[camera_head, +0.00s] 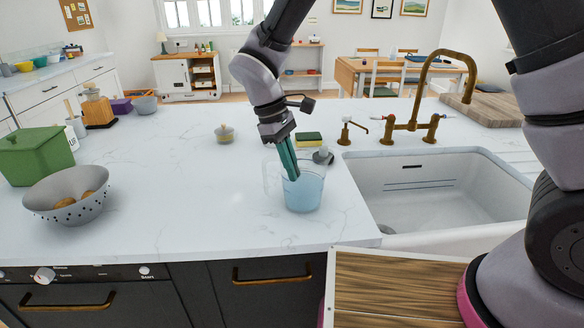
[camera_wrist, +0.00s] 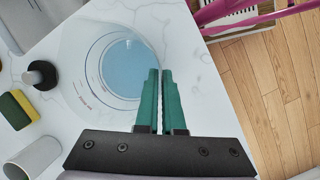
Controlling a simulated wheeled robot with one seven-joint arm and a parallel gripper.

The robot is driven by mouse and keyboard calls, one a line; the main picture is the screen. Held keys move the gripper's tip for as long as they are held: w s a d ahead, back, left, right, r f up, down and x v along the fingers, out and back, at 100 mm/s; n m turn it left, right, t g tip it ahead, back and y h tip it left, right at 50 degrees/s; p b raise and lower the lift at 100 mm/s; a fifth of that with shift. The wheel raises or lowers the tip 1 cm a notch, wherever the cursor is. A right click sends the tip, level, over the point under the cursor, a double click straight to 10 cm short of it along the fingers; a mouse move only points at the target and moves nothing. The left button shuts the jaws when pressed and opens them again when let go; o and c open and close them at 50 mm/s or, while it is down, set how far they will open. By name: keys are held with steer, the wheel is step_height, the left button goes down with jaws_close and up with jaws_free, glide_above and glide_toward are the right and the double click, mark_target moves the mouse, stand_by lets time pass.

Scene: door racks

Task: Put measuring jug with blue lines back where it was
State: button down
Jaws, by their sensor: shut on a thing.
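The measuring jug (camera_head: 304,190) is clear, with a bluish tint, and stands upright on the white countertop just left of the sink. It also shows from above in the wrist view (camera_wrist: 110,70), with blue and reddish lines on it. My gripper (camera_head: 290,176) has green fingers and reaches down to the jug from above. In the wrist view its fingers (camera_wrist: 160,80) are close together, shut on the jug's wall at the near right side. Whether the jug's base touches the counter is hard to tell.
The sink (camera_head: 440,190) with a brass tap (camera_head: 430,85) lies to the right. A yellow-green sponge (camera_head: 308,139) and a small dark-topped item (camera_head: 323,155) are behind the jug. A grey colander (camera_head: 68,195) and green box (camera_head: 36,155) stand at left.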

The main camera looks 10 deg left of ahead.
steer(key=c, duration=1)
jaws_free()
steer(key=shift+c, duration=0.2)
steer(key=v, duration=1.2)
steer(key=w+d+r+m+t+y, duration=0.1)
steer(key=w+d+r+m+y, duration=0.2)
steer(key=d+r, duration=0.5)
steer(key=w+d+r+m+y, duration=0.15)
steer(key=d+r+m, duration=0.3)
steer(key=d, duration=0.75)
steer(key=s+d+r+m+t, duration=0.1)
steer(key=s+d+m+t, duration=0.1)
steer(key=d, duration=0.4)
steer(key=s+d+r+m+t, duration=0.1)
steer(key=s+d+m+t, duration=0.1)
steer(key=d+m, duration=0.3)
steer(key=s+d+r+m+t+y, duration=0.1)
steer(key=s+d+m+t, duration=0.1)
steer(key=d, duration=0.4)
steer(key=shift+s+d+m+t, duration=0.3)
steer(key=shift+s+d+m, duration=0.1)
steer(key=shift+m, duration=0.45)
